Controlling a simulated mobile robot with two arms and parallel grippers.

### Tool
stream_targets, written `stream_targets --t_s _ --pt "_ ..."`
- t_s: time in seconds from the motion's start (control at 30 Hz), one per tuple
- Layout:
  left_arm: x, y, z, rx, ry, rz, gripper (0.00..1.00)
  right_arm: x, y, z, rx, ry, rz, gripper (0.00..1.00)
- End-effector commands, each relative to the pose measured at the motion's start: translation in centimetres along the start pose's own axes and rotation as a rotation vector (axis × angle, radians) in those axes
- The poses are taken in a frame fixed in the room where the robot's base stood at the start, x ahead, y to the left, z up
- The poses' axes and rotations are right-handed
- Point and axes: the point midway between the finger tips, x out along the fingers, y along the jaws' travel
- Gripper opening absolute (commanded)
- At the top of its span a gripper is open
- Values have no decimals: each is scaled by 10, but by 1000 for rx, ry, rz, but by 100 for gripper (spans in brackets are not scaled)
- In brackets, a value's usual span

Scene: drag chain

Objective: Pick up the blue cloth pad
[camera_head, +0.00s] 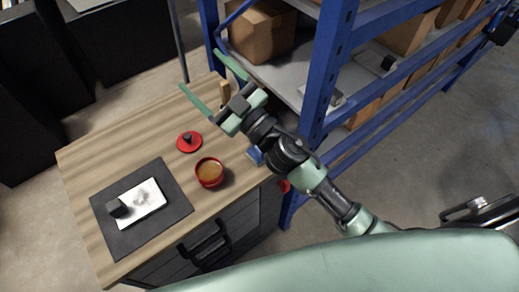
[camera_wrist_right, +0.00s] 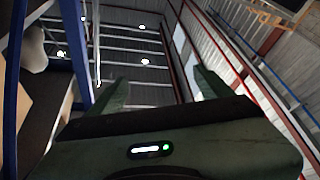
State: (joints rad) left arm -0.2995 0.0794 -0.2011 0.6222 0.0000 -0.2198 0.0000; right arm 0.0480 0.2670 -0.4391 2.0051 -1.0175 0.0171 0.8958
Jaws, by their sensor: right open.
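A small blue item (camera_head: 255,155), likely the blue cloth pad, lies at the right edge of the wooden cabinet top (camera_head: 110,150) in the head view. My right arm partly hides it. My right gripper (camera_head: 199,70) is open and empty, its pale green fingers spread above the far right part of the cabinet top, past the blue item. In the right wrist view the open fingers (camera_wrist_right: 160,88) point up toward the ceiling lights, and no pad shows there. My left gripper is not in view.
A red bowl (camera_head: 210,173) of brown contents and a red lid (camera_head: 189,141) stand near the blue item. A dark mat (camera_head: 165,220) carries a white sheet (camera_head: 150,207) and a black block (camera_head: 116,208). A blue shelf rack (camera_head: 325,75) with cardboard boxes (camera_head: 262,30) borders the right.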

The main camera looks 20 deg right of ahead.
Motion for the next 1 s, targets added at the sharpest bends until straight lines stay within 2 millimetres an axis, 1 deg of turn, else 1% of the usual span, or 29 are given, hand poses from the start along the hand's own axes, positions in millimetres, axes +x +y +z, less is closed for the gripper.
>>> stream_targets --t_s 0.03,0.07,0.1,0.17,0.2,0.23,0.27,0.3,0.33,0.37,0.4,0.43,0.47,0.5,0.57,0.6,0.7,0.8,0.87,1.0 --pt "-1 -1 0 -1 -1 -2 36 13 -29 -20 -49 94 -151 80" --pt "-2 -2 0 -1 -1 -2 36 16 -48 -28 -76 137 -247 80" --pt "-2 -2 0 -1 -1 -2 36 17 -74 -33 -111 176 -383 80" --pt "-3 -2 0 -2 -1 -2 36 10 -111 -30 -168 194 -596 80" --pt "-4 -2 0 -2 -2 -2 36 2 -131 -20 -210 179 -739 80" --pt "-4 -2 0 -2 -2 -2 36 -6 -144 -9 -241 151 -846 80" --pt "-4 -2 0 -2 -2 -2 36 -16 -153 5 -274 110 -950 80" --pt "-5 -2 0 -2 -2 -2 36 -30 -160 26 -317 36 -1083 80" --pt "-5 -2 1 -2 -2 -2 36 -40 -161 44 -351 -35 -1174 80" --pt "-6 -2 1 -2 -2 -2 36 -51 -158 62 -386 -115 -1256 80" --pt "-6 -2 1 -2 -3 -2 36 -66 -148 86 -427 -237 -1353 80" --pt "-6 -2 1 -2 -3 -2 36 -75 -137 103 -457 -335 -1410 80" --pt "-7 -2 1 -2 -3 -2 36 -85 -124 118 -486 -436 -1459 80" --pt "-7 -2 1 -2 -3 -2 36 -97 -104 136 -519 -572 -1506 80" --pt "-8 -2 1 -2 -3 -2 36 -111 -73 154 -560 -764 -1545 80" --pt "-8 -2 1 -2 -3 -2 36 -119 -53 162 -581 -880 -1555 80" --pt "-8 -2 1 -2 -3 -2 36 -133 -13 173 -616 -1103 -1549 80" --pt "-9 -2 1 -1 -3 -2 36 -142 8 177 -629 -1224 -1534 80" --pt "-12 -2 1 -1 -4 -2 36 -145 11 180 -631 -1255 -1531 80" --pt "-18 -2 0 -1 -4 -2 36 -151 7 193 -629 -1264 -1531 80"
